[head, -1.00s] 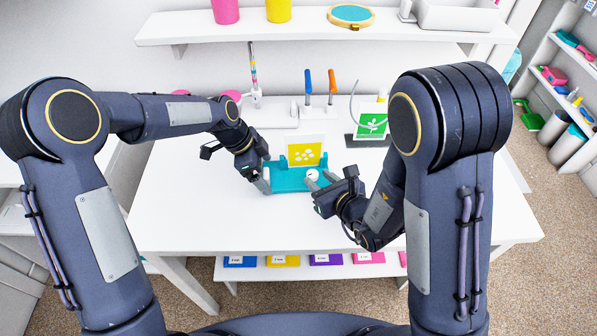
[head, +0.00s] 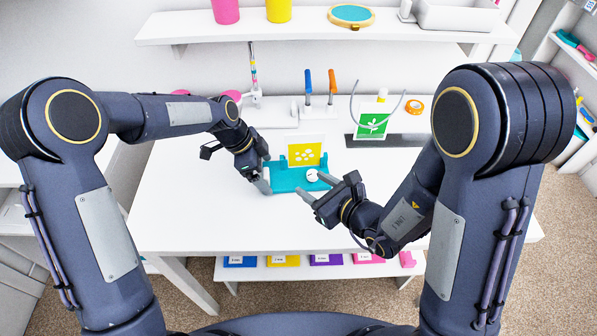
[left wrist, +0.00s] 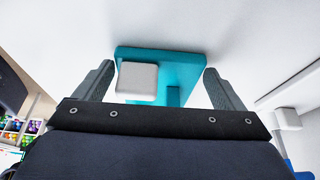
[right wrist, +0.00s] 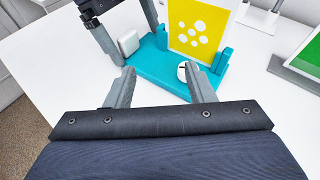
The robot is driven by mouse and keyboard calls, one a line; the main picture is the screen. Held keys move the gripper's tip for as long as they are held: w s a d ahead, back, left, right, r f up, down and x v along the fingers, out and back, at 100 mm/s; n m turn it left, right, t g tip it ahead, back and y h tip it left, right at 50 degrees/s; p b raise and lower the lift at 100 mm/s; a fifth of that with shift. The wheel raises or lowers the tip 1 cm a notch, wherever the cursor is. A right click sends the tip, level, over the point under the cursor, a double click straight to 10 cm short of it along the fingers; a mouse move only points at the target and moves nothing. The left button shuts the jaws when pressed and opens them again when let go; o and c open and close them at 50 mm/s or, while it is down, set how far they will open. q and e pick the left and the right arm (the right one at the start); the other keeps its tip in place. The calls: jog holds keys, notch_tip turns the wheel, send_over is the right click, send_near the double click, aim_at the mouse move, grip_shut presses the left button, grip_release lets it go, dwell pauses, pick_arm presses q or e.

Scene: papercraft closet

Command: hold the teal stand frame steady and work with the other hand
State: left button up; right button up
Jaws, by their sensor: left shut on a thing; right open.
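The teal stand frame (head: 290,185) lies on the white table, with a yellow card with white dots (head: 304,153) upright at its back. My left gripper (head: 264,180) is shut on the frame's left end. In the left wrist view the teal frame (left wrist: 185,65) and a white block (left wrist: 137,80) show between its fingers. A small round white piece with a dark line (right wrist: 186,71) sits on the frame's right part. My right gripper (right wrist: 162,76) is open and empty at the frame's front right, its fingertips short of the round piece.
Behind the frame stand a blue-handled tool (head: 308,82) and an orange-handled tool (head: 332,84). A green card with a white plant (head: 373,125) and an orange tape roll (head: 414,107) are at the back right. The table's front left is clear.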

jog(key=s+a+r+n+g+y, duration=0.3)
jog(key=a+r+n+g+y, duration=0.15)
jog(key=a+n, duration=0.4)
jog(key=n+g+h, duration=0.4)
jog(key=n+h, duration=0.5)
jog(key=n, duration=2.2)
send_near(313, 174)
jog(key=x, duration=0.8)
jog(key=shift+w, duration=0.1)
